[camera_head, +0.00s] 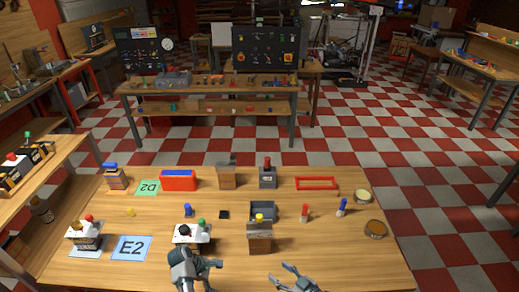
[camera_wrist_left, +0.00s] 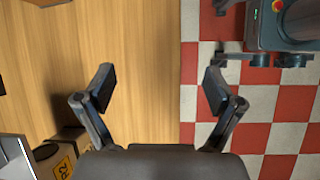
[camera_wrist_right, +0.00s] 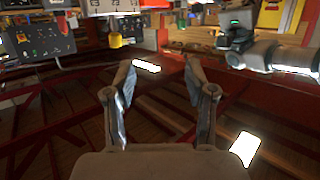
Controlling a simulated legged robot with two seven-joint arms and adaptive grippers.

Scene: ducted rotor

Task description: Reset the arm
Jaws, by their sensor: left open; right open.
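My right gripper (camera_head: 284,275) is low at the front of the table, right of the left one. In the right wrist view its fingers (camera_wrist_right: 160,75) are apart and empty, with reddish beams and bright lights behind them. Neither gripper touches an object.
A blue E2 card (camera_head: 131,248) and another knob box (camera_head: 85,236) are at the left. The table's front right is clear.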

